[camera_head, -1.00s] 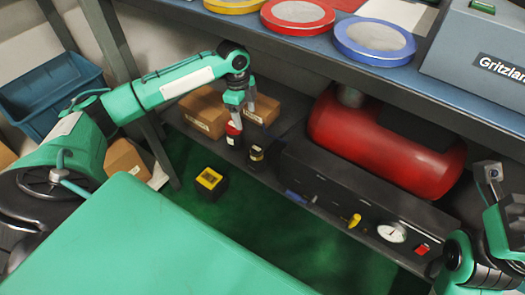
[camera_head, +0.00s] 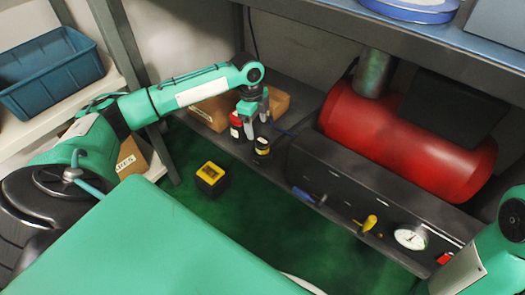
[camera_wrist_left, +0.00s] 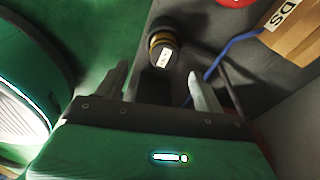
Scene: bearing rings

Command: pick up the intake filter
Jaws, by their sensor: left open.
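My left gripper (camera_head: 252,120) is open and empty, pointing down over the lower shelf. Near it stand a red-and-black jar (camera_head: 236,128) and a dark cylinder with a yellow band (camera_head: 262,148). In the left wrist view the banded cylinder (camera_wrist_left: 163,40) lies beyond the open fingers, apart from them. A grey cylinder (camera_head: 374,72) stands on the red tank (camera_head: 390,128), away from the gripper. No readable label tells me which thing is the intake filter. My right gripper is out of view; only the right arm shows.
Cardboard boxes (camera_head: 212,110) stand behind the jars. A blue cable (camera_wrist_left: 220,55) runs beside the left gripper. A dark panel (camera_head: 350,185) with a gauge (camera_head: 410,238) fronts the tank. A yellow-black box (camera_head: 211,176) is on the green floor. The upper shelf (camera_head: 400,35) overhangs.

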